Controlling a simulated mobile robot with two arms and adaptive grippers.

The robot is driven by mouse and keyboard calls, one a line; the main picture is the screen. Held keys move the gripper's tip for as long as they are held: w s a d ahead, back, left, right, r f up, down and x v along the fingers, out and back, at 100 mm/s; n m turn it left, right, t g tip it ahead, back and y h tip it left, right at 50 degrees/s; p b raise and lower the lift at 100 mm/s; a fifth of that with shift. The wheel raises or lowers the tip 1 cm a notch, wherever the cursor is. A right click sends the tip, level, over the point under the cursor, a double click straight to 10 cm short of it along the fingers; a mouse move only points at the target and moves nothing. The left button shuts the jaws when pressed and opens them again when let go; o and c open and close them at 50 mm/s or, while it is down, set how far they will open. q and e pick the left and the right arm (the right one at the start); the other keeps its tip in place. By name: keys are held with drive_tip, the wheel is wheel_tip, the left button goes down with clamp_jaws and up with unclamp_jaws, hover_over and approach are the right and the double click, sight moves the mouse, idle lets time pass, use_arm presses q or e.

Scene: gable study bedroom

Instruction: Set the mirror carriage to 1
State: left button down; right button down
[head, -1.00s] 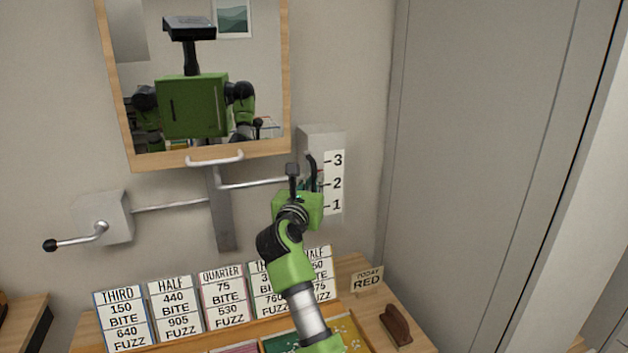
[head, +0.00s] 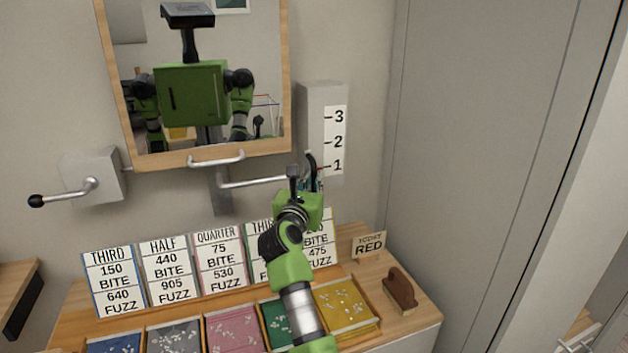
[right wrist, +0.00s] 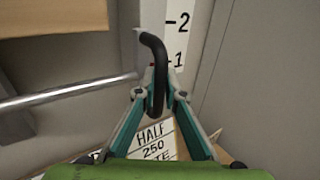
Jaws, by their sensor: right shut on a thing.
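The mirror (head: 200,90) in its wooden frame hangs on a grey upright track (head: 221,200), with a white handle (head: 216,160) on its lower edge. A rod (head: 250,183) runs right from the carriage to the grey scale box (head: 320,100), whose white strip (head: 335,130) reads 3, 2, 1 from top down. My right gripper (head: 311,183) is shut on the black curved handle (right wrist: 156,60) beside the strip, about level with the 1. The teal fingers close around the handle's lower part in the right wrist view. The exact pointer position is partly hidden. My left gripper is out of view.
A crank with a black knob (head: 36,201) sits on a grey box (head: 95,175) at left. A grey panel (head: 480,150) stands at right.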

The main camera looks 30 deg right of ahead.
sight(314, 159)
drive_tip(key=c, duration=2.1)
unclamp_jaws()
drive_tip(key=shift+f, duration=0.55)
drive_tip(key=shift+w, duration=0.1)
drive_tip(key=shift+r, duration=0.2)
drive_tip(key=shift+r, duration=0.3)
wheel_tip(314, 159, up, 9)
drive_tip(key=shift+r, duration=0.2)
